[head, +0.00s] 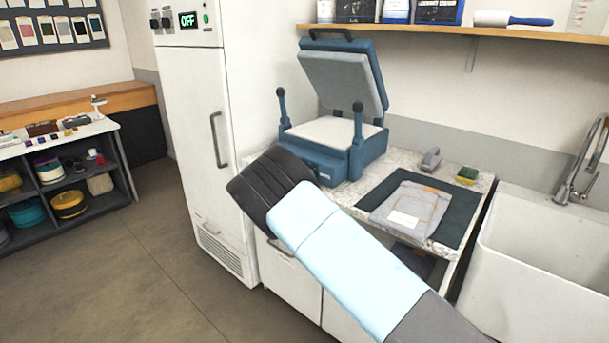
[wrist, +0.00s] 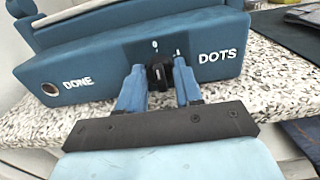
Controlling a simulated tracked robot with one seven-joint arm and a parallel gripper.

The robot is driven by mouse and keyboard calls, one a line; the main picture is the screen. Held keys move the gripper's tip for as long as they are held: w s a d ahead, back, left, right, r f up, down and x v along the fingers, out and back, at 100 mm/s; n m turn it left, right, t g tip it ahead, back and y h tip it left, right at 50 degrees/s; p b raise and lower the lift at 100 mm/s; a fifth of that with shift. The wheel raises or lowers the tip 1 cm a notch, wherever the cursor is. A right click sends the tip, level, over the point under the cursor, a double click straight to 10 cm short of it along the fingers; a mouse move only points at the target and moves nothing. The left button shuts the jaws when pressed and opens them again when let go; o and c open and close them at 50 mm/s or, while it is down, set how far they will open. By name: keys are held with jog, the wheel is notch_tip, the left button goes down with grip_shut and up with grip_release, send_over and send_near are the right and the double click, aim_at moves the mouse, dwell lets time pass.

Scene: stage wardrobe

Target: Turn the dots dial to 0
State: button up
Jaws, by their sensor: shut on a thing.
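The dots dial (wrist: 160,75) is a small black knob on the blue front panel of the heat press, left of the word DOTS in the wrist view. My gripper (wrist: 160,85) has its two blue fingers on either side of the dial and is shut on it. In that view my arm hides the dial and my fingertips.
A DONE label with a round button (wrist: 50,89) is at the panel's left. A folded grey garment (head: 408,208) lies on a dark mat right of the press. A white sink (head: 535,250) is further right, and a tall white cabinet (head: 195,130) stands left.

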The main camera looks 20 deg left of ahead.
jog(key=shift+f+n, duration=0.1)
jog(key=shift+n, duration=0.2)
jog(key=o, duration=1)
jog(key=v, duration=1.3)
jog(key=shift+s+a, duration=0.15)
jog(key=shift+s, duration=0.15)
